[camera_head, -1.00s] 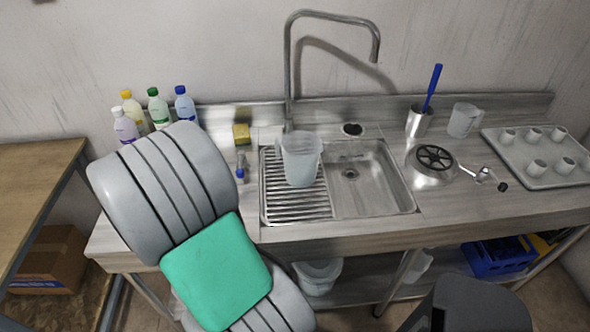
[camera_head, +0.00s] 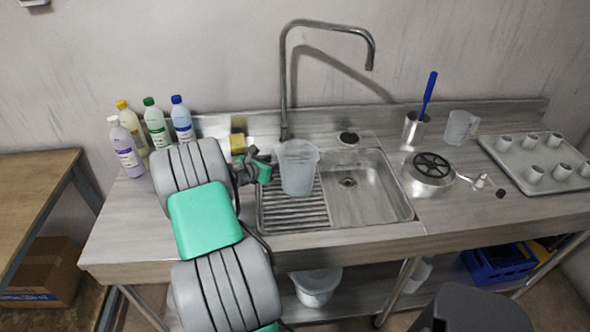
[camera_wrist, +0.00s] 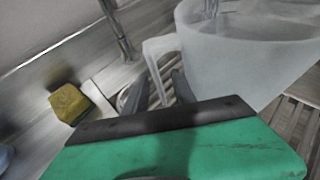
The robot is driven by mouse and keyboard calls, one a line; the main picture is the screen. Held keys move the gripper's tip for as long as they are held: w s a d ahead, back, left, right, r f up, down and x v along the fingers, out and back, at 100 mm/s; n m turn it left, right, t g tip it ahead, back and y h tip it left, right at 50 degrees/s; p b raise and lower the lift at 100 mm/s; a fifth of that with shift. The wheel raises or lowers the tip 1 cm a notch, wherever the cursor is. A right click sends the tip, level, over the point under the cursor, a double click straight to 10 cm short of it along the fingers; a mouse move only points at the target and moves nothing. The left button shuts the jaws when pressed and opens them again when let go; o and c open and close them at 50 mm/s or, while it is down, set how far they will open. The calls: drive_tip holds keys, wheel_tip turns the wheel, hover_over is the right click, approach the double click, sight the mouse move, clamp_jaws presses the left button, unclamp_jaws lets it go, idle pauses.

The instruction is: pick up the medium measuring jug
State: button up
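A translucent measuring jug (camera_head: 298,170) stands upright on the ribbed drainer at the left of the sink. A second clear jug (camera_head: 461,127) stands on the counter at the right, and I cannot tell by size alone which one is the medium one. My gripper (camera_head: 268,165) is just left of the sink jug, at its handle side. In the wrist view the jug (camera_wrist: 235,55) fills the upper right, and its handle (camera_wrist: 158,65) reaches down between my dark fingers (camera_wrist: 160,92). The fingers look apart, with no clear contact on the handle.
A tall tap (camera_head: 284,90) rises behind the jug. A yellow sponge (camera_head: 238,143) and several bottles (camera_head: 157,125) stand at the back left. A steel cup with a blue-handled brush (camera_head: 414,130), a round strainer (camera_head: 431,168) and a tray of cups (camera_head: 530,180) are at the right.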

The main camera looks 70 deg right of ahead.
drive_tip(key=shift+c, duration=0.3)
clamp_jaws()
idle(1.0)
